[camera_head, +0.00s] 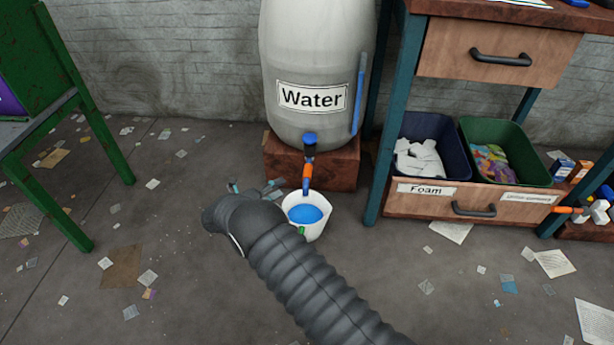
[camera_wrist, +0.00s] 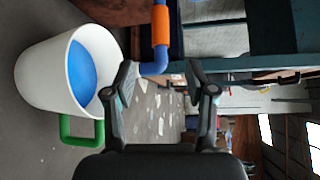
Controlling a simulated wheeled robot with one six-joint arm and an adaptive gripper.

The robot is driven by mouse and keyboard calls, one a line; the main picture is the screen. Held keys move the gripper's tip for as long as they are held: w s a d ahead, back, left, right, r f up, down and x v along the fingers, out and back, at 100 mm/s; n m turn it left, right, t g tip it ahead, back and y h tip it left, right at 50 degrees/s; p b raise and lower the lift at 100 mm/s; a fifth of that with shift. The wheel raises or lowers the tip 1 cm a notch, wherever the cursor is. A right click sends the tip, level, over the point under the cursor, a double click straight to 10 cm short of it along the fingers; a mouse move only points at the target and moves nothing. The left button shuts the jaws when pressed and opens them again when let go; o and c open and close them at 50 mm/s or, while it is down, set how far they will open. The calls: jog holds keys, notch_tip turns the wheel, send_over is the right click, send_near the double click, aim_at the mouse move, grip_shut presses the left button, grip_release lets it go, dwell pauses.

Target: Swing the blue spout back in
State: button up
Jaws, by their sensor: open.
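The blue spout, with an orange band, sticks out below the blue-handled tap of the water barrel (camera_head: 312,55). In the head view the spout (camera_head: 306,186) reaches over the white bucket (camera_head: 318,229), which holds blue liquid. In the wrist view the spout (camera_wrist: 155,68) comes down from the top edge and its bent end shows between my fingertips. My gripper (camera_wrist: 160,78) is open and empty; whether it touches the spout I cannot tell. In the head view my dark ribbed arm hides most of the gripper. The bucket (camera_wrist: 45,75) is left of my gripper in the wrist view.
The barrel stands on a reddish-brown block (camera_head: 283,168). A workbench with a foam bin (camera_head: 432,130) and a green bin (camera_head: 510,135) is at right. A green frame (camera_head: 70,170) is at left. Paper scraps litter the floor.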

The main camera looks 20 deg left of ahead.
aim_at(306, 175)
jog(key=x, duration=1.2)
jog(key=shift+w+d+b, duration=0.2)
jog(key=shift+w+b, duration=0.05)
jog(key=shift+b, duration=0.1)
grip_shut()
